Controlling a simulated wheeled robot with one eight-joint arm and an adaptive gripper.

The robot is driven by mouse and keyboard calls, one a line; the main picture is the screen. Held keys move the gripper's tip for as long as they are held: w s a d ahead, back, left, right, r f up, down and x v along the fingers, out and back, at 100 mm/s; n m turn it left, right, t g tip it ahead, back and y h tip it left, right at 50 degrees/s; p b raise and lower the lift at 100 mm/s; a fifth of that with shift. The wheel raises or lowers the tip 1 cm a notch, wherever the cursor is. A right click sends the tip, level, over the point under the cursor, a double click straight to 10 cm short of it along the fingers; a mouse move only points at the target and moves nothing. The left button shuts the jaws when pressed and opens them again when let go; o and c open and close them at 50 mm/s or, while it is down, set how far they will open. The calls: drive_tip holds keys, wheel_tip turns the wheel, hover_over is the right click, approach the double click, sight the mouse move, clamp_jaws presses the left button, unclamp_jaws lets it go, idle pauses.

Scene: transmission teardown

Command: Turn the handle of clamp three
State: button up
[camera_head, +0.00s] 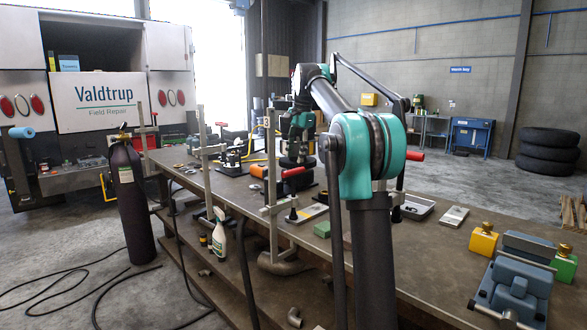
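A grey bar clamp (271,188) stands upright at the near edge of the workbench, with a small tag that seems to read 3 at its top. Its red handle (293,172) points to the right from the lower jaw side. My gripper (293,160) hangs pointing down, just above or behind the red handle. It is small and dark at this distance, so I cannot tell whether its fingers touch the handle or are open. My own arm hides part of the bench to the right of the clamp.
Another bar clamp (205,150) stands farther left along the bench (340,262). A red handle (414,155) shows right of my arm. A blue vise (515,290) and a yellow block (484,242) stand at right. A spray bottle (219,240) is on the lower shelf; a dark gas cylinder (130,205) stands left.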

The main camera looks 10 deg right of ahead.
sight(294, 170)
drive_tip(key=f, duration=0.5)
drive_tip(key=shift+w+a+f, duration=0.3)
drive_tip(key=shift+w+f, duration=0.05)
drive_tip(key=shift+w, duration=0.05)
clamp_jaws()
